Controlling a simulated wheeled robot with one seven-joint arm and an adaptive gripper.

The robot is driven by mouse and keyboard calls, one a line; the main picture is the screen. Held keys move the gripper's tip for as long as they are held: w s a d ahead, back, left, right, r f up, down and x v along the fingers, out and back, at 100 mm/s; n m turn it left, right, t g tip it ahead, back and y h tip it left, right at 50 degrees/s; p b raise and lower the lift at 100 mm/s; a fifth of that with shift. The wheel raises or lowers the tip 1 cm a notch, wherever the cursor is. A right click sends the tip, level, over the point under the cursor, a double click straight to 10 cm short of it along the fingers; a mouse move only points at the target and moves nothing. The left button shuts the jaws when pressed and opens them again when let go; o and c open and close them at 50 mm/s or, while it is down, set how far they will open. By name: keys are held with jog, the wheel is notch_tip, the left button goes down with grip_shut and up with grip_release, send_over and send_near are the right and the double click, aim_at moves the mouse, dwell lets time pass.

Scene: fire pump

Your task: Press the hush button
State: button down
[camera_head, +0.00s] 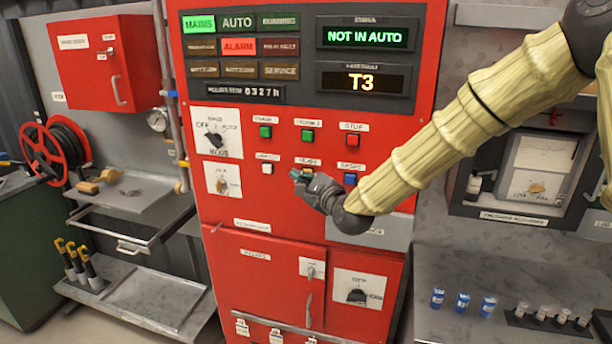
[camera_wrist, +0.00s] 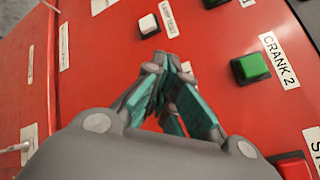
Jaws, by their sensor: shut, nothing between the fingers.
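The red pump panel (camera_head: 230,195) carries two rows of small buttons. The lower row shows a white button (camera_head: 267,169) at left and a blue button (camera_head: 350,178) at right. A white label (camera_head: 308,161) between them looks like the hush label; the button under it is mostly hidden by my gripper (camera_head: 298,175). My gripper is shut and empty, its tips in front of that spot. In the wrist view, the closed fingers (camera_wrist: 168,65) point at the panel between the white lamp test button (camera_wrist: 149,26) and the green crank 2 button (camera_wrist: 250,68). I cannot tell whether they touch.
Above are two green buttons, including crank 2 (camera_head: 308,135), and a red stop button (camera_head: 352,140). A rotary switch (camera_head: 215,140) sits at left. The displays read "NOT IN AUTO" (camera_head: 366,37) and "T3" (camera_head: 362,82); the alarm lamp (camera_head: 239,46) is lit red.

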jog(key=shift+w+d, duration=0.25)
jog(key=shift+w, duration=0.65)
dwell(1.5)
jog(key=shift+s, duration=0.1)
jog(key=shift+s+a+b, duration=0.25)
jog(key=shift+s+b, duration=0.15)
jog(key=shift+s, duration=0.4)
jog(key=s, duration=0.1)
jog(key=s+a, duration=0.1)
jog(key=s, duration=0.2)
jog(key=shift+s+a+b, duration=0.25)
jog(key=shift+s+b, duration=0.15)
dwell(0.6)
